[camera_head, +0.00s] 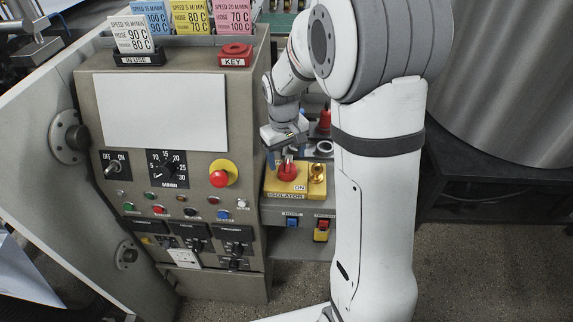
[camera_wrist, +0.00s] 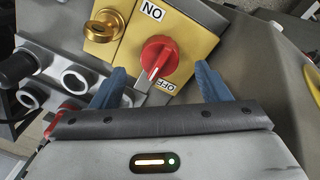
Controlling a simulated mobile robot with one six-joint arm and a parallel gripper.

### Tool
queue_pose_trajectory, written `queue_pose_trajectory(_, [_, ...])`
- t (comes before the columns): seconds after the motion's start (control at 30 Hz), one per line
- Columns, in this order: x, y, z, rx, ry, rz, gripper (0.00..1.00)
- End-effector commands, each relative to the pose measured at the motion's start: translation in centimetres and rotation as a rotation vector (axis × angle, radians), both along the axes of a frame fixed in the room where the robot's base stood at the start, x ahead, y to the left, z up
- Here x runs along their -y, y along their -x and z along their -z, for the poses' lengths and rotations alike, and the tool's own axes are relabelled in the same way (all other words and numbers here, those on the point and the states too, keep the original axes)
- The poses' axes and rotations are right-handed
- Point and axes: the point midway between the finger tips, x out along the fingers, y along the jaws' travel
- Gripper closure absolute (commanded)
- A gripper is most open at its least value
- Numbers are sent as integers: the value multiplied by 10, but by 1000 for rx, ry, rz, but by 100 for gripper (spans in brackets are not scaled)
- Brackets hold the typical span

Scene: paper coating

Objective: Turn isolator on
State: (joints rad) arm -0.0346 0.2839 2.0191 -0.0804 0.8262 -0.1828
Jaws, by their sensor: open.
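The isolator is a yellow box (camera_head: 271,186) with a red rotary knob (camera_head: 287,173), set on a grey housing right of the control panel. In the wrist view the knob (camera_wrist: 158,57) has its white mark on the side of the OFF label (camera_wrist: 166,85), away from the ON label (camera_wrist: 151,10). My gripper (camera_head: 287,156) is just above the knob, pointing down. In the wrist view its two blue fingers (camera_wrist: 160,70) are open, one on each side of the knob, with visible gaps. A brass key lock (camera_head: 317,175) sits beside the knob.
The control panel (camera_head: 168,195) with switches and a red emergency button (camera_head: 219,179) stands at left. A red-topped part (camera_head: 325,118) is behind the isolator. Blue (camera_head: 292,222) and red-yellow (camera_head: 322,230) switches are below it. A large metal roller (camera_head: 505,80) is at right.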

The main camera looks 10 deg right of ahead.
Motion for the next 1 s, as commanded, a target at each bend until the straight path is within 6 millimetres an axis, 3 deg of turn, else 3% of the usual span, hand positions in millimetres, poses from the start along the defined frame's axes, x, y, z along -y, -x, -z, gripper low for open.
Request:
queue_pose_trajectory(0.1, [1,1,21,-5,0,0,31])
queue_pose_trajectory(0.3, [3,0,43,-2,1,-1,31])
queue_pose_trajectory(0.67, [2,0,48,0,0,-1,32])
queue_pose_trajectory(1.0, [2,0,48,0,0,-2,59])
